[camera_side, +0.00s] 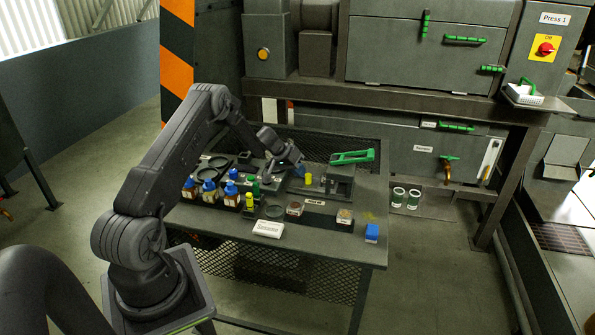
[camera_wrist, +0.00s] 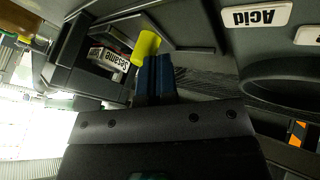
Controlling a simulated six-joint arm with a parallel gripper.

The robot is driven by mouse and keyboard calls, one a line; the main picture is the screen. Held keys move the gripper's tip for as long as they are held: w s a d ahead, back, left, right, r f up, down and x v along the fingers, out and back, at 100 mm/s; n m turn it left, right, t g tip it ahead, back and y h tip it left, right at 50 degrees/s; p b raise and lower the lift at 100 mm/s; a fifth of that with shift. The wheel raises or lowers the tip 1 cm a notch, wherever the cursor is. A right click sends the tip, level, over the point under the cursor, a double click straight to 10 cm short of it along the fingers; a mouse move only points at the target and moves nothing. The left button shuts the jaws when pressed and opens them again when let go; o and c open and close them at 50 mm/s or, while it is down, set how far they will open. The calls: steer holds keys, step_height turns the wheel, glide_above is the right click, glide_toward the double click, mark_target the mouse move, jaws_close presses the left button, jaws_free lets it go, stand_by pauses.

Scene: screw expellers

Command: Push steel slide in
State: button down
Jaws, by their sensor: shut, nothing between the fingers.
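I cannot clearly make out the steel slide; dark metal plates and edges lie around the yellow cylinder.
A box labelled "Sesame" (camera_wrist: 108,58) sits in a dark frame. Blue-capped bottles (camera_side: 209,190) stand at the bench's left. An "Acid" label (camera_wrist: 256,16) is close by.

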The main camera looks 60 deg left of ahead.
mark_target(312, 183)
steer(key=w+d, duration=0.3)
steer(key=shift+w+d, duration=0.2)
steer(key=shift+w, duration=0.05)
